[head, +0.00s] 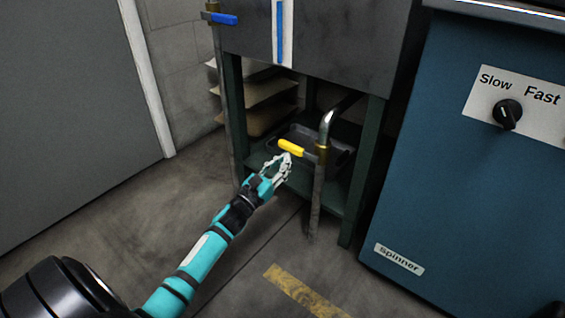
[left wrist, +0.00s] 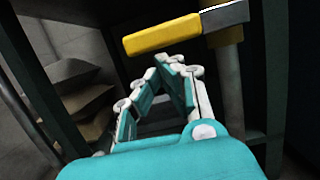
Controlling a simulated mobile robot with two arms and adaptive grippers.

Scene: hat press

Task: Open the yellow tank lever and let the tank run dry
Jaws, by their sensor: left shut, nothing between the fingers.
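The yellow lever (head: 291,147) sits on a brass valve (head: 321,153) on the pipe below the grey tank (head: 340,40). It points left from the valve, across the pipe. My left gripper (head: 284,159) is shut and empty, just below and left of the lever's free end. In the left wrist view the yellow lever (left wrist: 162,36) lies across the top, beyond and above the gripper fingers (left wrist: 165,65). I cannot tell whether the fingers touch it. No water flow shows. My right gripper is not in view.
A blue lever (head: 222,18) is on a pipe at the tank's upper left. A dark tray (head: 340,157) sits on the green stand's lower shelf. The blue spinner cabinet (head: 450,160) stands right. Floor in front is clear.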

